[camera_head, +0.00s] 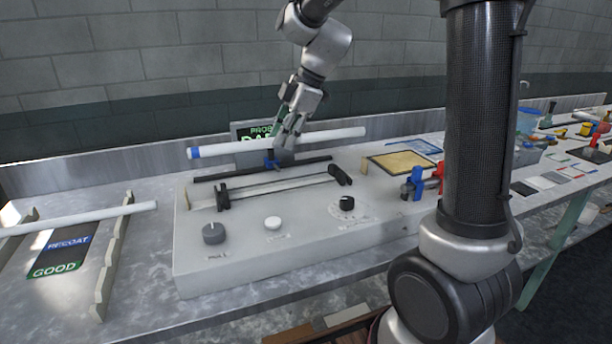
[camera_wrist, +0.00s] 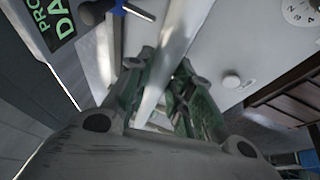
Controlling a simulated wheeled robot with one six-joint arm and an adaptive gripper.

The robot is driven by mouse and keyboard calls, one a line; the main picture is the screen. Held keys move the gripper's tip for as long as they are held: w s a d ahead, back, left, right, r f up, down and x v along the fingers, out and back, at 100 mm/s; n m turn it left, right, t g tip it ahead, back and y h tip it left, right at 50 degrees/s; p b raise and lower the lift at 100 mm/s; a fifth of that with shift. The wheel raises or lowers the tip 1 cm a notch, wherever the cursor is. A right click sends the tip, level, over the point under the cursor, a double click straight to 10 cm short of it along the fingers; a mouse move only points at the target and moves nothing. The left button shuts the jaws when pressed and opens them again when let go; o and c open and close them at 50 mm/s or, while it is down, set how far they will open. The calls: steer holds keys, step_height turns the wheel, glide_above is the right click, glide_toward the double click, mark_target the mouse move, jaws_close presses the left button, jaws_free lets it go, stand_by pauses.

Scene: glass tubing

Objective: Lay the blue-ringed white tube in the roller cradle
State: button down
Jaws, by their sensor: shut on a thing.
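The white tube with the blue ring (camera_head: 230,146) is held in the air, nearly level, above the back of the grey console. Its blue ring is near its left end. My gripper (camera_head: 285,138) is shut on it around the middle. In the wrist view the tube (camera_wrist: 174,45) passes between the two green-lined fingers, and my gripper (camera_wrist: 160,110) hides part of it. What looks like the roller cradle, long rails (camera_head: 280,186) with black end pieces, lies on the console top, in front of and below the tube. No tube shows on these rails.
The grey console (camera_head: 270,255) has knobs on its front. Another white tube (camera_head: 130,209) rests on a rack at left. Red and blue clamps (camera_head: 425,182) stand at right.

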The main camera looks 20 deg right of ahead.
step_height(320, 180, down, 10)
steer(key=shift+s+a+r, duration=0.1)
steer(key=shift+a, duration=0.05)
stand_by(0.4)
steer(key=c, duration=1.3)
jaws_free()
steer(key=shift+o, duration=0.2)
steer(key=v, duration=1.1)
steer(key=s+d+m+h, duration=0.1)
steer(key=s+d+m, duration=0.2)
steer(key=s+m, duration=0.3)
steer(key=s+d+r+m+t+h, duration=0.1)
steer(key=s+d+m, duration=0.3)
steer(key=s, duration=0.6)
steer(key=s+d+m+t+h, duration=0.1)
steer(key=s+d+m+h, duration=0.1)
steer(key=s+m, duration=0.6)
steer(key=shift+s+d+r, duration=0.2)
steer(key=shift+s+d, duration=0.1)
steer(key=shift+d, duration=0.6)
